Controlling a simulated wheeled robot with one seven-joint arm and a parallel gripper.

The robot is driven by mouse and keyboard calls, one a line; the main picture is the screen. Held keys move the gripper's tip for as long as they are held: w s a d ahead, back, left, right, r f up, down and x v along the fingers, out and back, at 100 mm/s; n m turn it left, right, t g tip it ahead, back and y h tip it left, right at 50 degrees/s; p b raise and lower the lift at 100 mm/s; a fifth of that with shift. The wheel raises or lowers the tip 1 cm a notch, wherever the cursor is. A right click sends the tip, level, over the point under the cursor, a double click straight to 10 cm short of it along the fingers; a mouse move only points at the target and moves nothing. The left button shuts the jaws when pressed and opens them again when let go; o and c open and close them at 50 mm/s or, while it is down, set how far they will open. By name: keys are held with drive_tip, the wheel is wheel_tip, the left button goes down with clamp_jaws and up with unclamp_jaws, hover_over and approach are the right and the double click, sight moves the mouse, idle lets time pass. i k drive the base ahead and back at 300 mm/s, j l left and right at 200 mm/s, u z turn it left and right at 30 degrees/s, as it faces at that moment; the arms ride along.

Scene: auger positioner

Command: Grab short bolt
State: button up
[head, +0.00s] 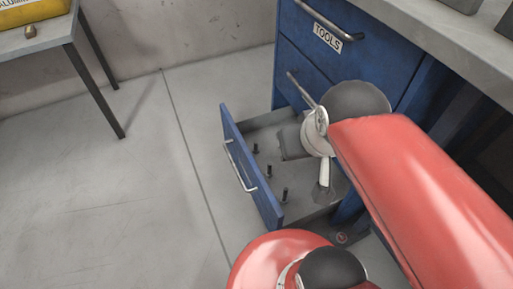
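Several dark upright bolts stand in the open bottom drawer (233,146) of a blue cabinet. One bolt (256,148) is at the far left, another (268,170) in the middle, and a third (285,194) nearest the front. I cannot tell which is shorter. My gripper (297,145) is over the drawer, right of the bolts and apart from those I see. My wrist and red arm hide part of it and the drawer's right side. Its finger opening is not clear.
The blue cabinet (285,65) has closed drawers above, with protruding bar handles and a "TOOLS" label (327,38). A grey worktop (440,35) overhangs at right. A metal-legged table (45,35) stands at upper left. The floor left of the drawer is clear.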

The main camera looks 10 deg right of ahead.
sight(255, 150)
drive_tip(key=i+j, duration=0.1)
drive_tip(key=j, duration=0.4)
drive_tip(key=i+j+z, duration=0.1)
drive_tip(key=j, duration=0.45)
drive_tip(key=i+j, duration=0.2)
drive_tip(key=i, duration=0.15)
drive_tip(key=i+j+z, duration=0.1)
drive_tip(key=i, duration=0.25)
drive_tip(key=j, duration=0.1)
